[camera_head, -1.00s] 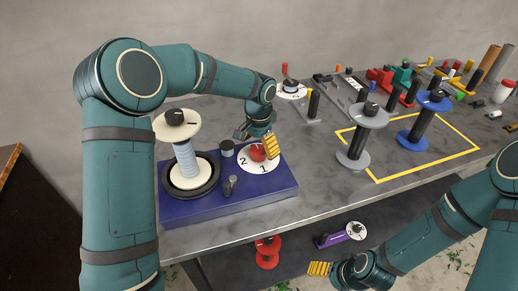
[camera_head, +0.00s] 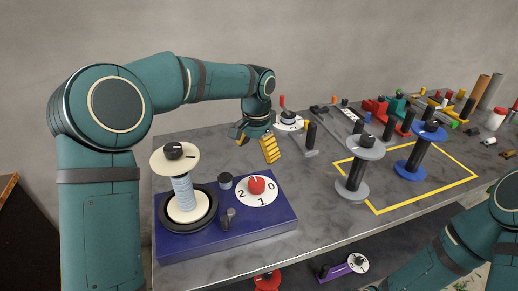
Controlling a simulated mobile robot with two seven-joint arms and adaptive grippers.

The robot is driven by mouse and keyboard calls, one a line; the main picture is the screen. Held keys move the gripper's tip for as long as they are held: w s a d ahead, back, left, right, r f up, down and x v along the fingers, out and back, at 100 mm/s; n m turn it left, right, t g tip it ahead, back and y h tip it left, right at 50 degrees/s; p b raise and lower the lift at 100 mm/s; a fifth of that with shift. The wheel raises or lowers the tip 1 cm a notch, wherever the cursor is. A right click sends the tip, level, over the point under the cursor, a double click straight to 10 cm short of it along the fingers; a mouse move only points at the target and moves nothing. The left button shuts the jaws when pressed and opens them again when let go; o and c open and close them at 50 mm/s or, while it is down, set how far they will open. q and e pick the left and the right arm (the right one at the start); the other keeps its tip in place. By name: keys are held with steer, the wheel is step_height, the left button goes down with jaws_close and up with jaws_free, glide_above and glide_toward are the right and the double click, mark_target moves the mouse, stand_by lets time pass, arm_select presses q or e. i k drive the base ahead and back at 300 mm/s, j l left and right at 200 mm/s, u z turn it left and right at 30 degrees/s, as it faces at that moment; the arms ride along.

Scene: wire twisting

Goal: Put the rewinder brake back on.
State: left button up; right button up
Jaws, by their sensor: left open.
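The rewinder is a dark blue base (camera_head: 230,237) at the table's front left. It carries an upright spool (camera_head: 182,185) with a cream flange and black top knob. On its right is a white dial (camera_head: 257,201) marked 0, 1 and 2, with a red knob (camera_head: 256,185). A dark round cap (camera_head: 225,181) and a small grey peg (camera_head: 229,217) stand beside the dial. I cannot tell which part is the brake. My left gripper (camera_head: 256,142) is open and empty, above and behind the dial, apart from it. My right gripper is outside the view.
A grey spool (camera_head: 365,140) and a blue spool (camera_head: 428,128) stand by the yellow outline (camera_head: 408,205). Another dial unit (camera_head: 290,120) stands behind my left gripper. Coloured tools crowd the back right. A purple device (camera_head: 343,268) and a red spool (camera_head: 267,281) are below the tabletop.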

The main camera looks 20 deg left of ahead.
mark_target(225, 219)
steer(key=k, duration=1)
